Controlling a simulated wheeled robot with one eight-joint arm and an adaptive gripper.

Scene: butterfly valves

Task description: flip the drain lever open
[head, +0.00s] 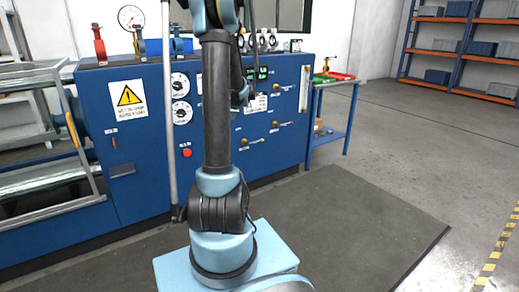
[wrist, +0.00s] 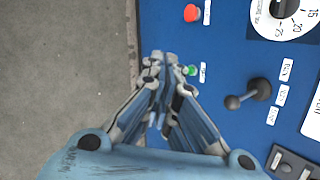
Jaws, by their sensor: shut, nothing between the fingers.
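My gripper (wrist: 163,62) is shut and empty in the wrist view. Small yellow handles (head: 276,87) (head: 274,125) (head: 243,142) show on the panel in the head view. I cannot read which of these is the drain lever. My arm hides part of the panel and my gripper in the head view.
A red button (wrist: 192,12) and a round dial (wrist: 285,8) are near the fingers. The blue cabinet (head: 130,175) carries a warning sign (head: 128,100) and gauges. A blue side table (head: 335,85) stands at its right. The floor to the right is open.

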